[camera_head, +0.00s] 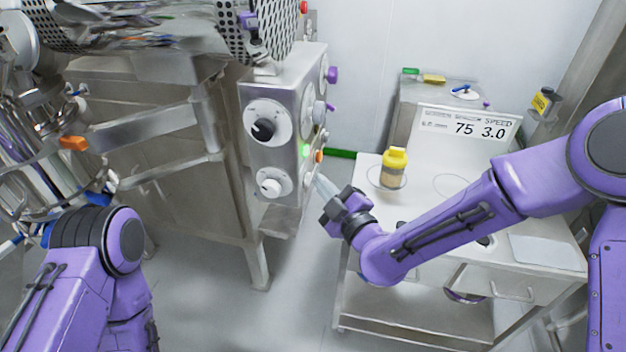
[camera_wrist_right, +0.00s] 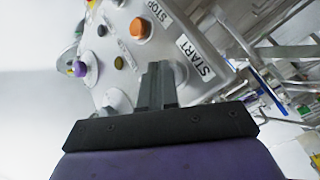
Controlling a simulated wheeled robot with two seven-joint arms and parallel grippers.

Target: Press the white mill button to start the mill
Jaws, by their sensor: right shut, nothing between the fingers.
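The steel control box (camera_head: 284,150) stands at the centre of the head view. In the right wrist view its side panel (camera_wrist_right: 112,75) carries an orange button (camera_wrist_right: 141,28) beside a STOP label and a START label (camera_wrist_right: 196,58). A pale round rim (camera_wrist_right: 179,71) by the START label, apparently the white mill button, is mostly covered by my fingers. My right gripper (camera_head: 322,184) is shut and empty, its tips at the panel below the orange button (camera_head: 319,156). It also shows in the right wrist view (camera_wrist_right: 158,68). I cannot tell whether the tips touch. My left gripper is out of view.
A green light (camera_head: 305,151) glows on the box's edge, near a dial (camera_head: 265,121) and a white knob (camera_head: 270,187). A steel cart (camera_head: 420,205) at the right holds a yellow-capped jar (camera_head: 394,166) and a display reading 75 and 3.0 (camera_head: 467,130).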

